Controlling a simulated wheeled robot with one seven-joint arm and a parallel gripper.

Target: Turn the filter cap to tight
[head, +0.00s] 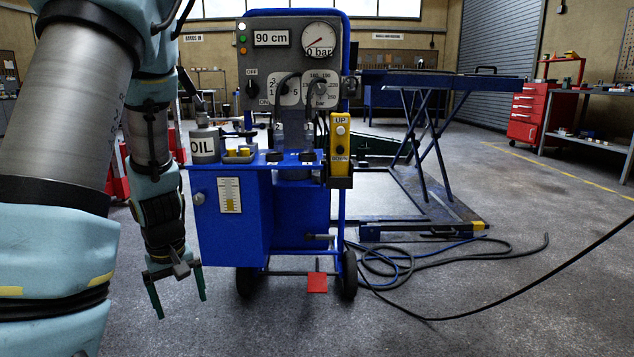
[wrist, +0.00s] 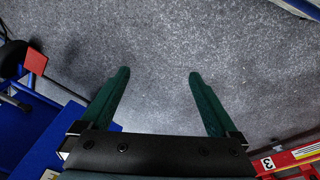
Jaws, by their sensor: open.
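A blue hydraulic trolley (head: 232,222) stands at the centre of the head view, with an upright control panel (head: 312,40). On its top shelf are two dark caps, one in the middle (head: 273,157) and one farther right (head: 308,156). I cannot tell which is the filter cap, or how tight it is. My gripper (head: 180,308) hangs low at the trolley's left, pointing down, open and empty, below the shelf. In the wrist view its green fingers (wrist: 159,74) are spread apart over bare grey floor.
An oil can (head: 205,146) and a tray with yellow items (head: 239,155) sit on the shelf's left. A yellow UP/DOWN pendant (head: 340,140) hangs at the right. Hoses (head: 400,270) lie on the floor at right. A red pedal (head: 317,282) sits low in front.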

